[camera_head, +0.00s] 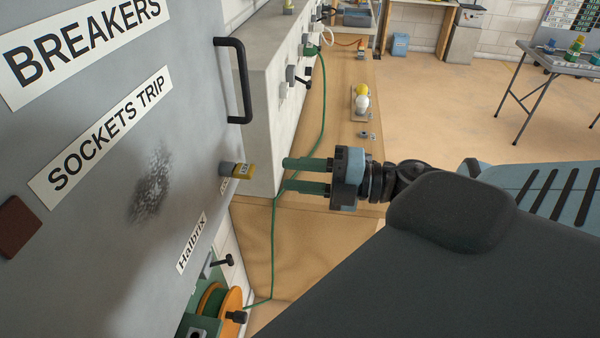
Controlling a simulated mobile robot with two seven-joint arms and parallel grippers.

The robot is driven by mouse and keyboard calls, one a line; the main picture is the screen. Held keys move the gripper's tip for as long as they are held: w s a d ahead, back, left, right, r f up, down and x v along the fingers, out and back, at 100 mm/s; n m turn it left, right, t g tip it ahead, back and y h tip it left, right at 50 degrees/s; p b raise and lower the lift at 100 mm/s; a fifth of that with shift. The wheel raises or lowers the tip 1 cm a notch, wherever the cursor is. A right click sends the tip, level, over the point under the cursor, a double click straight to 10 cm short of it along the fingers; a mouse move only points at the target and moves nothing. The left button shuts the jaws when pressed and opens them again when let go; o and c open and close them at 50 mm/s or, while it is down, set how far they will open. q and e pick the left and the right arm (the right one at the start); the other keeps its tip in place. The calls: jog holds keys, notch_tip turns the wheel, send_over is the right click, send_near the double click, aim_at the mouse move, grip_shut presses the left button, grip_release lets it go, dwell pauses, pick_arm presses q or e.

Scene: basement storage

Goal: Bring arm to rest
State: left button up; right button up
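My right gripper (304,175) is at the middle of the head view. Its two green fingers point left and stand apart with an empty gap between them. The fingertips point at a small yellow-ended knob or lock (240,171) on the edge of the grey breaker cabinet (110,190), and a short gap shows between them. My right arm comes in from the lower right and hides much of the floor there. My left gripper is not in view.
The cabinet has a black handle (239,80) near the gripper. A green cable (321,110) runs along the wooden bench (345,70) past the fingers to an orange reel (229,310). Bulbs (362,103) stand on the bench. Open floor (440,110) lies beyond, with a folding table (555,62).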

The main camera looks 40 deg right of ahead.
dwell(0.7)
jog(key=s+d+f+m+h, duration=0.2)
jog(key=f+m+h, duration=0.1)
jog(key=f+m, duration=0.3)
jog(key=s+d+f+m+t+h, duration=0.1)
jog(key=s+f+m+h, duration=0.2)
jog(key=f, duration=0.5)
jog(key=s+d+f+m+h, duration=0.1)
jog(key=d+f+m+h, duration=0.15)
jog(key=f+m, duration=0.4)
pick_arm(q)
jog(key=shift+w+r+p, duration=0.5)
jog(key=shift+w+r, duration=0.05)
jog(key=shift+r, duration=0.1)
pick_arm(e)
jog(key=s+a+f+m+g+h, duration=0.1)
jog(key=s+a+f+m+g, duration=0.4)
jog(key=s+a+f, duration=0.8)
notch_tip(320, 180, down, 4)
jog(key=a+m, duration=0.1)
jog(key=m, duration=0.2)
jog(key=shift+s+m+g, duration=0.35)
jog(key=shift+g, duration=0.05)
jog(key=shift+f, duration=0.1)
jog(key=shift+c, duration=0.2)
